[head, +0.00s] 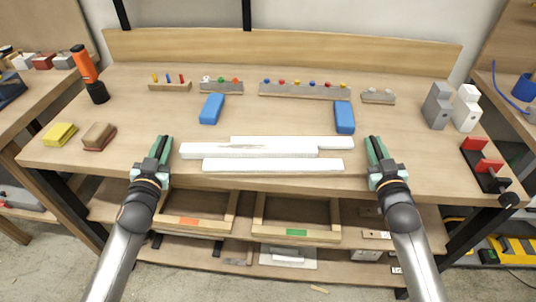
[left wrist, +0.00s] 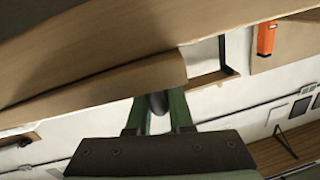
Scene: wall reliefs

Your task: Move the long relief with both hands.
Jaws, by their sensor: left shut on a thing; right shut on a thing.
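The long relief (head: 249,151) is a white, stepped bar of strips, lying crosswise near the front of the wooden workbench (head: 270,120). A separate-looking white strip (head: 273,165) shows along its front side. My left gripper (head: 161,147) is at the relief's left end, its green fingers shut on a dark end piece. In the left wrist view that dark rounded piece (left wrist: 157,103) shows between the fingers. My right gripper (head: 376,147) is at the right end, shut likewise on a dark piece. How the dark pieces join the white bar is hard to see.
Two blue blocks (head: 212,109) (head: 344,117) lie behind the relief. Racks of coloured pegs (head: 304,89) stand further back. An orange-black torch (head: 89,75), yellow and brown blocks (head: 60,134) are left; grey and white blocks (head: 437,106) and a red-black clamp (head: 485,165) are right.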

